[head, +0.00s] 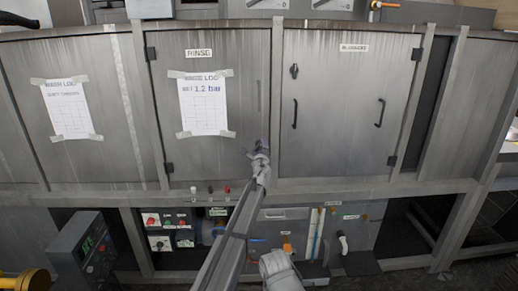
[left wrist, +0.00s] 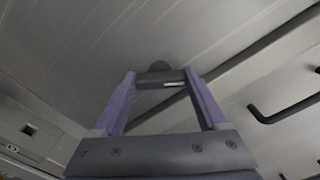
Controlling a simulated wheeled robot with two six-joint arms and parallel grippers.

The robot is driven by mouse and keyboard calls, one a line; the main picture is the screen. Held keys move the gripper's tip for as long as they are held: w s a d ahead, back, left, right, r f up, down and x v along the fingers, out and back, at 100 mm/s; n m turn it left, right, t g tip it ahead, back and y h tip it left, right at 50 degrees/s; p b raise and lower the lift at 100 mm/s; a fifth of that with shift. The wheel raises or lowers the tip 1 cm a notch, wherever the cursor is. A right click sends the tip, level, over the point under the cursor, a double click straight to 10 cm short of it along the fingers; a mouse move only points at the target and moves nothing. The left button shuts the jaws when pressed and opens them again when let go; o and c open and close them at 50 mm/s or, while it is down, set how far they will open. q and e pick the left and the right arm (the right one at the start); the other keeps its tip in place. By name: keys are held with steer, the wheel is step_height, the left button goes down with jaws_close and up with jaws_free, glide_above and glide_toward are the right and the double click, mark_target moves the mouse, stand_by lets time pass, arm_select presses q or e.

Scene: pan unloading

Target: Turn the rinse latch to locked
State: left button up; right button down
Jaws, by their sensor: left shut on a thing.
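The RINSE door (head: 230,60) is a stained grey metal panel in the head view, left of centre. My left gripper (head: 261,150) is at its lower right edge, and covers the latch there. In the left wrist view my left gripper (left wrist: 165,88) has its two purple fingers on either side of a dark grey latch (left wrist: 172,79) and is shut on it. The latch's rounded end (left wrist: 160,66) shows just beyond the fingertips, against the panel. I cannot tell from the head view which way the latch points. My right gripper is not in view.
The door to the right (head: 335,130) has its own small dark latch (head: 294,71) and black handles (head: 380,112). A taped paper (head: 204,105) hangs on the RINSE door. Below are switch boxes (head: 160,220) and a grey display box (head: 85,250).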

arm_select(q)
steer(key=n, duration=0.6)
steer(key=shift+f+n, duration=0.1)
steer(key=shift+n, duration=0.2)
stand_by(0.5)
steer(key=o, duration=1.1)
steer(key=shift+s, duration=0.15)
steer(key=s, duration=0.7)
steer(key=shift+s+d, duration=0.2)
steer(key=shift+s, duration=0.1)
steer(key=shift+a+n, duration=0.1)
steer(key=shift+n, duration=0.2)
